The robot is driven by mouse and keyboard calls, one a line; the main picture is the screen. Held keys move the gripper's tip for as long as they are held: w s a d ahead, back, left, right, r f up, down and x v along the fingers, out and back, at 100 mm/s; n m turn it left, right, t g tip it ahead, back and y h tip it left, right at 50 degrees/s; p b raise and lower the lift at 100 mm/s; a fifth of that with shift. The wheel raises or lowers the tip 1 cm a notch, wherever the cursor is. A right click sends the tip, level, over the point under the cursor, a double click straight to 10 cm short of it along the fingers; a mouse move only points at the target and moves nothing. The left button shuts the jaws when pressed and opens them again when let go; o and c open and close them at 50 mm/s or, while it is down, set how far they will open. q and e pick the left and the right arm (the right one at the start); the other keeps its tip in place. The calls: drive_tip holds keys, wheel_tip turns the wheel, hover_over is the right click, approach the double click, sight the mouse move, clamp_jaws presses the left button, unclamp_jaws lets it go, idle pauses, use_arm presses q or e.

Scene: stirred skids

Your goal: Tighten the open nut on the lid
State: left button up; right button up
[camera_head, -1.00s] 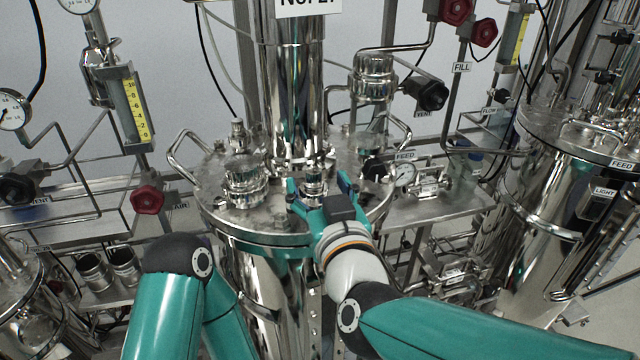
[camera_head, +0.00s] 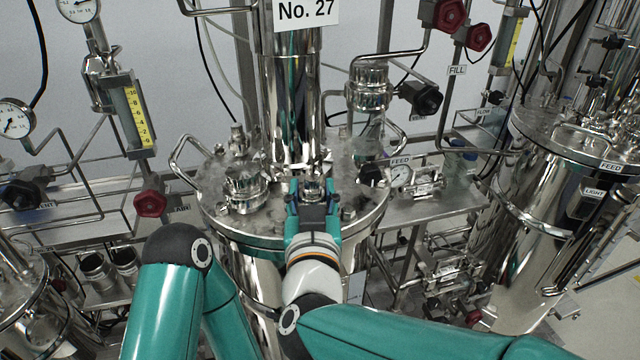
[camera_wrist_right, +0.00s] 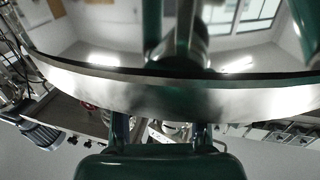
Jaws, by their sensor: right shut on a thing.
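The round metal lid (camera_head: 270,236) tops the vessel at the centre of the head view. Several small fittings stand on it around the tall central column. My right gripper (camera_head: 312,188) is over the lid's front part, its two teal fingers on either side of a small shiny nut (camera_head: 313,185) and shut on it. The fingers hide the nut's sides and base, so its seating cannot be told. In the right wrist view, the fingers (camera_wrist_right: 161,128) show below a large curved metal rim, with the grip itself unclear. My left arm shows at the lower left; its gripper is out of view.
A capped port (camera_head: 244,190) stands on the lid left of the gripper. The tall column (camera_head: 293,100) rises just behind it, and a handle (camera_head: 183,158) sticks up at the lid's left edge. A second vessel (camera_head: 545,190) stands at the right.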

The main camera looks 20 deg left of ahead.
drive_tip(key=shift+w+h, duration=0.1)
drive_tip(key=shift+h, duration=0.2)
drive_tip(key=o, duration=1.2)
drive_tip(key=shift+c, duration=0.2)
drive_tip(key=v, duration=0.7)
drive_tip(key=shift+s, duration=0.3)
drive_tip(key=shift+d+f, duration=0.1)
